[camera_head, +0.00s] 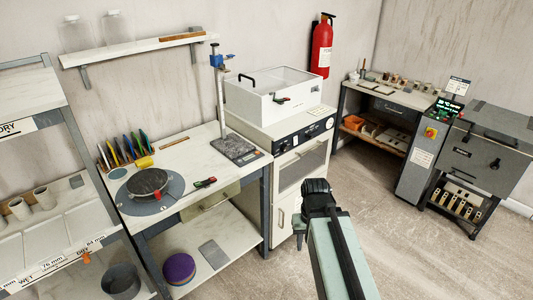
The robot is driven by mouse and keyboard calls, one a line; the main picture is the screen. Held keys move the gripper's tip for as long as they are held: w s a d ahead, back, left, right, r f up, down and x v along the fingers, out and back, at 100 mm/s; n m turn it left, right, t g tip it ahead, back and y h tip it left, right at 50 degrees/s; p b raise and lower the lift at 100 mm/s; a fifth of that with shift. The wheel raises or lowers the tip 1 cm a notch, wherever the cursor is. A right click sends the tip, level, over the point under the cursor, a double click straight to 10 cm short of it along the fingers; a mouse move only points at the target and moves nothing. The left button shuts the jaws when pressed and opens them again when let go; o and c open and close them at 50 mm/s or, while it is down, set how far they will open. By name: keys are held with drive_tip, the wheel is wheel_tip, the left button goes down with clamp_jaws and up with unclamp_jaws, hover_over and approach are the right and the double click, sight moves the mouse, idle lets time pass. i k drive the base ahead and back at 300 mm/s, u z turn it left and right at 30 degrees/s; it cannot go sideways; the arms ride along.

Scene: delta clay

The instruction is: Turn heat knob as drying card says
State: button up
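A white drying cabinet (302,178) stands left of centre, with a dark control panel (300,138) along its upper front. Dark round knobs with pale markings show on the panel, one at the right (329,124) and one at the left (285,146). Their labels and settings are too small to read. A small white card (317,113) lies near the panel's upper right; its text is unreadable. My gripper (316,188) is dark, in front of and below the cabinet's right side, apart from the panel. Its fingers are not clear enough to tell open from shut.
A workbench (190,158) with a turntable stands left, beside a shelf rack (50,225). A grey kiln (487,150) and its controller (422,150) stand right. The floor (400,245) at lower right is clear.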

sight(284, 148)
drive_tip(key=u, duration=0.85)
drive_tip(key=i, duration=1.5)
drive_tip(key=z, duration=0.05)
